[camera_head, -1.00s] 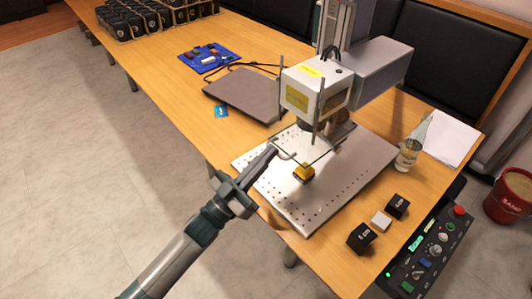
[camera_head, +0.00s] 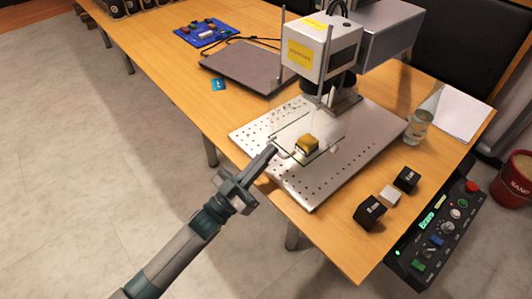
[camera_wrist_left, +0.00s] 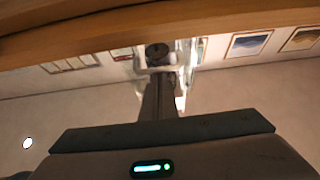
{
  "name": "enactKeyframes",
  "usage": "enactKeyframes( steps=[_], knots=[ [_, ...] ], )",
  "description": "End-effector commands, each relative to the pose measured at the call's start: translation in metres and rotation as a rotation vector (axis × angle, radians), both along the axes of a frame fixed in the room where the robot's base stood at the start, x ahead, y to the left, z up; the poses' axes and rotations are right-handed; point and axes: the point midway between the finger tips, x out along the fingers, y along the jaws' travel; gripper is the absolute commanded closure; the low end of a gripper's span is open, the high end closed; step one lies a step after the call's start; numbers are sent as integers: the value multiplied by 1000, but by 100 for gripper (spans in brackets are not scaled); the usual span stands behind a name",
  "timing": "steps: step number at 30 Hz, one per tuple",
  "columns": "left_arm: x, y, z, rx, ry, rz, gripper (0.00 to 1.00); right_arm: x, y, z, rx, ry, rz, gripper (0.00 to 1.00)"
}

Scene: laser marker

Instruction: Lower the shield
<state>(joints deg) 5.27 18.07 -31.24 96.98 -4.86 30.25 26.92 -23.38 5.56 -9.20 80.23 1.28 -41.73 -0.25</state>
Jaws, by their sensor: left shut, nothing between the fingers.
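The shield (camera_head: 290,120) is a clear panel on the laser marker (camera_head: 322,48). It hangs low over the perforated metal plate (camera_head: 330,178), in front of a yellow block (camera_head: 307,144), which shows through it. I cannot tell whether its lower edge touches the plate. A small handle (camera_head: 284,153) sticks out at its lower left edge. My left gripper (camera_head: 272,149) is shut and empty, its tip close beside the handle; contact is unclear. In the left wrist view the gripper (camera_wrist_left: 160,95) points up past the table edge. My right gripper is out of view.
Black cubes (camera_head: 370,212) and a white block (camera_head: 390,196) lie right of the plate. A control box (camera_head: 435,232) is at the right table edge. A glass bottle (camera_head: 420,122), a laptop-like slab (camera_head: 243,66) and a blue board (camera_head: 205,33) are farther back.

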Motion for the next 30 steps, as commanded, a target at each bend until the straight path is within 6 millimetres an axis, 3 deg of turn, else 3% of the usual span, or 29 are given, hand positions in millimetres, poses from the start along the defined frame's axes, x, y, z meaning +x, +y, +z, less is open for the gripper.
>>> enactKeyframes(
  steps=[20,26,30],
  knots=[
    [-3,2,-13,8,13,2,100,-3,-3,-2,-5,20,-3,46],
    [-14,14,-23,9,14,2,100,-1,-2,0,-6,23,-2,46],
    [-28,27,-32,7,10,1,100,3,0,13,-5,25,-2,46]
  ],
)
